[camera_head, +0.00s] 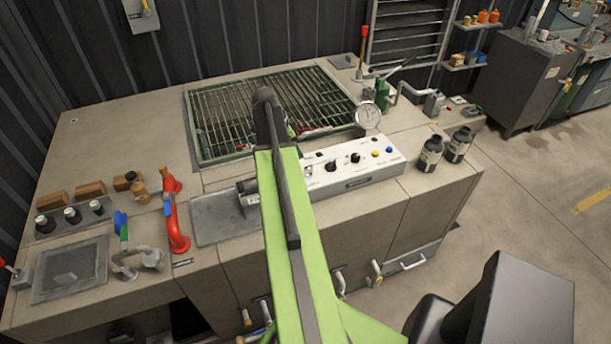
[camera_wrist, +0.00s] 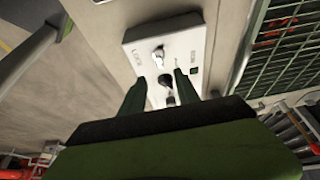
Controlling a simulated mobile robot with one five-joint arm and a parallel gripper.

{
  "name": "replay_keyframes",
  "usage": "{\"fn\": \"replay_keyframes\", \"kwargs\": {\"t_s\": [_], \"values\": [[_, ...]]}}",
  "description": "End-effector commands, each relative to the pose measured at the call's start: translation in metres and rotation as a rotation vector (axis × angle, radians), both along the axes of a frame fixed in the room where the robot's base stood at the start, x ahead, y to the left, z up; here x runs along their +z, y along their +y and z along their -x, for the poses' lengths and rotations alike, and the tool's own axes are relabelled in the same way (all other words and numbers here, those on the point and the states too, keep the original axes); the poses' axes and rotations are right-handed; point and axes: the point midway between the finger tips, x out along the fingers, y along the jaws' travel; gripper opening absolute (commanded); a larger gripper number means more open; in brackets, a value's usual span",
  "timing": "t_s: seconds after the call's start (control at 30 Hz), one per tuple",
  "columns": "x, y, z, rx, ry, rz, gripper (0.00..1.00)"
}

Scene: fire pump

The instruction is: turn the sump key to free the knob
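A white control panel (camera_head: 372,175) sits on the bench top, with black knobs (camera_head: 355,158) and a yellow and a blue button along it. In the wrist view the panel (camera_wrist: 134,38) shows a small silver piece (camera_wrist: 157,54), which looks like the key in its lock. A black knob (camera_wrist: 165,80) is beside it, and another knob shows partly lower down. My gripper (camera_wrist: 160,76) is open and empty, its two dark green fingers apart over the panel and the black knob between them in the picture. I cannot tell whether they touch anything. In the head view my arm hides the fingers.
A green-framed grate (camera_head: 225,115) lies behind the panel. A round gauge (camera_head: 368,115) stands behind it, and dark bottles (camera_head: 431,153) stand at its right. A red pipe (camera_head: 175,225) rises at the left.

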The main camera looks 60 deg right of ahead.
Motion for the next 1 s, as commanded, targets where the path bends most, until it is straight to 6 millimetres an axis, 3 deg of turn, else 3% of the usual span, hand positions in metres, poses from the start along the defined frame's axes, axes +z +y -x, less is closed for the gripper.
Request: {"fn": "replay_keyframes", "kwargs": {"t_s": [0.03, 0.4, 0.53, 0.8, 1.0], "values": [[-0.023, -0.004, 0.003, -0.002, -0.001, 0.000, 0.38], [-0.096, -0.029, 0.021, -0.001, 0.000, 0.000, 0.38], [-0.105, -0.034, 0.025, 0.000, 0.001, -0.001, 0.38], [-0.103, -0.035, 0.026, 0.000, 0.001, -0.001, 0.38], [-0.103, -0.035, 0.026, -0.001, 0.000, 0.000, 0.12]]}}
